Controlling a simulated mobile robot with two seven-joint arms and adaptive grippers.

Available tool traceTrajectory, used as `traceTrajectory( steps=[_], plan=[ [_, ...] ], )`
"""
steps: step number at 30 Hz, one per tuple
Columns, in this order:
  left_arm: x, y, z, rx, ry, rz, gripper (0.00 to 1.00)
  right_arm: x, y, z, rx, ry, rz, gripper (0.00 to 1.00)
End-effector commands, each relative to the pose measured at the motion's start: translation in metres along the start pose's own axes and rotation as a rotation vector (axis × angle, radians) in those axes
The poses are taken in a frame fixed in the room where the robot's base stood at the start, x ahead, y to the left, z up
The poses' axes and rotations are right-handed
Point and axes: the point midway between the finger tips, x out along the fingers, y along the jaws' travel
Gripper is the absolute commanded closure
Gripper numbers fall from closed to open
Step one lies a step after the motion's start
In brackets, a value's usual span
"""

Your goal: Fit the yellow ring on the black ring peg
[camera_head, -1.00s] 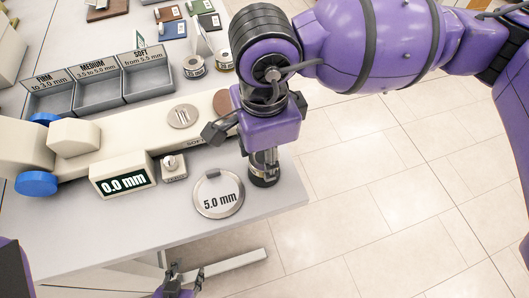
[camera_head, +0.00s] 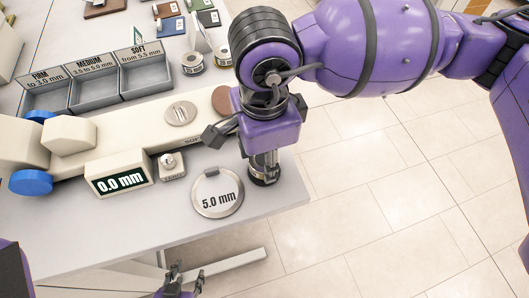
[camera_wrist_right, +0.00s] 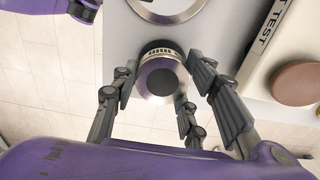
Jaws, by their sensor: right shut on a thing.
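I see no yellow ring and no black ring peg in these views. My right gripper (camera_head: 262,160) points down at the right edge of the table and is shut on a metal cylinder (camera_head: 265,175) with a black, lettered band. The right wrist view shows the cylinder (camera_wrist_right: 160,82) between the fingers; whether its base touches the table is unclear. My left gripper (camera_head: 184,281) is at the bottom of the head view, below the table's front edge, with its fingertips apart and nothing visible between them.
A round 5.0 mm plate (camera_head: 217,192) lies just left of the cylinder. A cream tester (camera_head: 120,143) with a 0.0 mm display (camera_head: 121,179) stands further left. Grey sorting bins (camera_head: 94,90) and small labelled rolls (camera_head: 193,63) are behind. Open floor lies to the right.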

Motion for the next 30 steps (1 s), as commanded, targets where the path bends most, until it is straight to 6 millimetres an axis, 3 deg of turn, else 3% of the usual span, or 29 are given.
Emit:
traceTrajectory(
  steps=[25, 26, 30],
  plan=[
    [0.002, -0.001, 0.031, -0.002, -0.044, -0.003, 0.60, 0.021, 0.000, 0.000, 0.000, -0.001, 0.000, 0.87],
    [0.002, -0.001, 0.030, -0.002, -0.043, -0.003, 0.60, 0.020, 0.000, 0.000, 0.000, -0.001, 0.000, 0.57],
    [0.003, -0.001, 0.028, -0.001, -0.039, -0.002, 0.60, 0.019, 0.000, 0.000, 0.000, -0.001, -0.001, 0.38]
  ],
)
